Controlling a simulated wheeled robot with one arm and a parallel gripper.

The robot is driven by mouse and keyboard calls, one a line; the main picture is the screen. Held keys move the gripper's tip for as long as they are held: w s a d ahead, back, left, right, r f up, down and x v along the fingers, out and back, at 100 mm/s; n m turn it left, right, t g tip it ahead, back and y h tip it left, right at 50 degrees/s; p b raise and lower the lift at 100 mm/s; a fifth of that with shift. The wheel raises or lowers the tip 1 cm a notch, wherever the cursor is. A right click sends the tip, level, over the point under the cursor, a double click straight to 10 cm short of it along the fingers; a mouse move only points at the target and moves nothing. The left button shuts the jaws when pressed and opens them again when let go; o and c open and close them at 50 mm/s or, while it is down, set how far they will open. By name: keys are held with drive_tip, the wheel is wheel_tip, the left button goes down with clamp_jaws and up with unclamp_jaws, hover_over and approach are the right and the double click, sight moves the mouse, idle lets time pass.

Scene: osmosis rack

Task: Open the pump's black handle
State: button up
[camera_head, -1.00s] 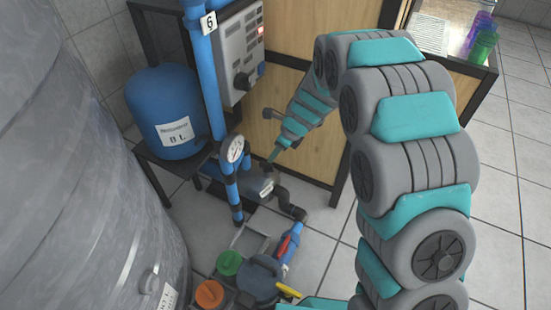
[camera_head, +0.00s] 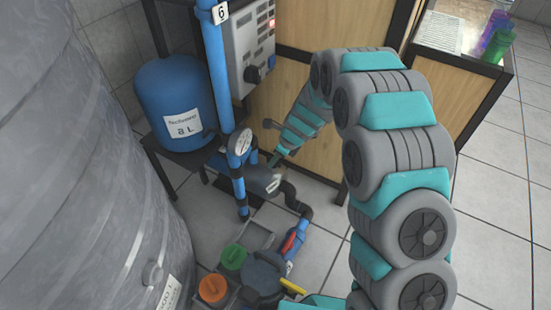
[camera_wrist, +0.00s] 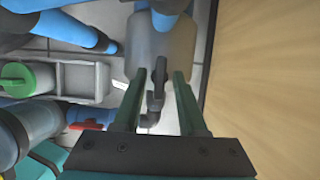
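The pump (camera_head: 262,180) is a grey cylinder low on the floor beside the blue pipes. It also shows in the wrist view as a grey-brown body (camera_wrist: 175,45). The black handle (camera_wrist: 160,72) stands out from it in the wrist view, between the two green fingers of my gripper (camera_wrist: 161,78). The fingers are apart, one on each side of the handle, with a visible gap on both sides. In the head view my gripper (camera_head: 276,159) points down at the pump, and the handle cannot be made out there.
A red valve lever (camera_head: 288,243) is on the lower blue pipe. A round gauge (camera_head: 243,142) and blue vertical pipe (camera_head: 213,70) stand close left of my gripper. Green (camera_head: 233,256) and orange (camera_head: 213,288) caps are in front. A wooden panel (camera_head: 310,140) is close on the right.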

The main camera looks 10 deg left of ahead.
clamp_jaws()
drive_tip(key=shift+r+n, duration=0.1)
drive_tip(key=shift+n, duration=0.2)
idle(0.3)
drive_tip(key=n+g+p, duration=0.1)
drive_tip(key=n+p, duration=0.1)
drive_tip(key=n, duration=0.1)
drive_tip(key=shift+w+p, duration=0.15)
drive_tip(key=shift+p, duration=0.15)
drive_tip(key=n+g+p, duration=0.1)
drive_tip(key=n, duration=0.3)
drive_tip(key=shift+w+g, duration=0.15)
drive_tip(key=shift+g, duration=0.25)
drive_tip(key=shift+n+g, duration=0.3)
drive_tip(key=shift+n, duration=0.4)
drive_tip(key=shift+o, duration=0.7)
unclamp_jaws()
